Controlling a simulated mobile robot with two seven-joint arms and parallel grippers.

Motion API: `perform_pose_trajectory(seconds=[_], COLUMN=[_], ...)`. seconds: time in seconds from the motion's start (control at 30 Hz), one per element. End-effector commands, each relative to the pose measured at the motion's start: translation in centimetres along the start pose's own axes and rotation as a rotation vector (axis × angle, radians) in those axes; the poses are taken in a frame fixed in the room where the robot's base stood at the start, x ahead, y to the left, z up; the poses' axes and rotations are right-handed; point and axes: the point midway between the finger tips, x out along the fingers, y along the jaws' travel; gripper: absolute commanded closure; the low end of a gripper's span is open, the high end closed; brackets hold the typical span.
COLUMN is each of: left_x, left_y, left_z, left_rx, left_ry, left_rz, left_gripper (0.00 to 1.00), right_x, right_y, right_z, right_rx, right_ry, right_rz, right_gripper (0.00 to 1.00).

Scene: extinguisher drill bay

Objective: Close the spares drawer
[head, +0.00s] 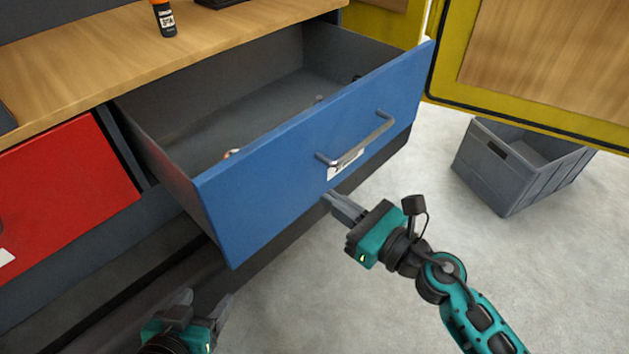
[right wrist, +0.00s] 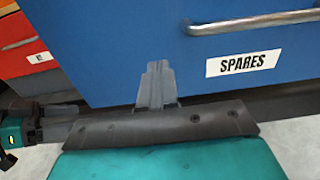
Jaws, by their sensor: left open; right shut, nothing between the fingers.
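The spares drawer (head: 300,160) has a blue front and stands pulled well out from the bench in the head view. Its bar handle (head: 357,140) sits above a white label, which reads SPARES in the right wrist view (right wrist: 242,61). My right gripper (head: 332,197) is shut and empty, its fingertips close to the lower part of the blue front below the handle; I cannot tell whether they touch. It also shows in the right wrist view (right wrist: 157,75). My left gripper (head: 205,299) is open and empty, low at the bottom left, below the drawer.
A red drawer (head: 65,185) is left of the blue one. A wooden worktop (head: 100,62) with a dark bottle (head: 165,20) lies above. A grey crate (head: 500,165) stands on the floor at right, below a yellow-framed panel (head: 540,70). Floor is clear at lower right.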

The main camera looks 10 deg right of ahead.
Motion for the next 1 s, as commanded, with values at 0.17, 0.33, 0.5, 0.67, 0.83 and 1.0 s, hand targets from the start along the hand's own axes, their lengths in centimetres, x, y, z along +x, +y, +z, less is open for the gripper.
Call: perform_pose_trajectory(seconds=[0.17,0.33,0.5,0.67,0.83,1.0], left_x=[-0.4,-0.5,-0.5,-0.4,-0.4,-0.3], left_y=[0.1,0.1,0.2,0.3,0.3,0.3], left_z=[-0.2,-0.1,-0.1,-0.2,-0.1,0.0], left_rx=[-0.002,-0.004,-0.009,-0.013,-0.014,-0.013], left_ry=[-0.006,-0.009,-0.009,-0.008,-0.008,-0.008], left_rz=[0.000,0.000,0.000,0.000,0.000,0.000], left_gripper=[0.32,0.32,0.32,0.32,0.32,0.32], right_x=[3.2,4.8,5.3,5.3,5.3,5.4], right_y=[0.0,0.0,0.0,0.0,0.0,-0.4], right_z=[0.2,0.0,-0.1,-0.1,-0.1,-0.1], right_rx=[0.002,0.002,0.001,0.001,0.002,0.001], right_ry=[-0.002,0.000,0.001,0.001,0.001,0.001], right_rz=[0.000,0.000,0.000,0.000,0.000,0.000], right_gripper=[1.00,1.00,1.00,1.00,1.00,1.00])
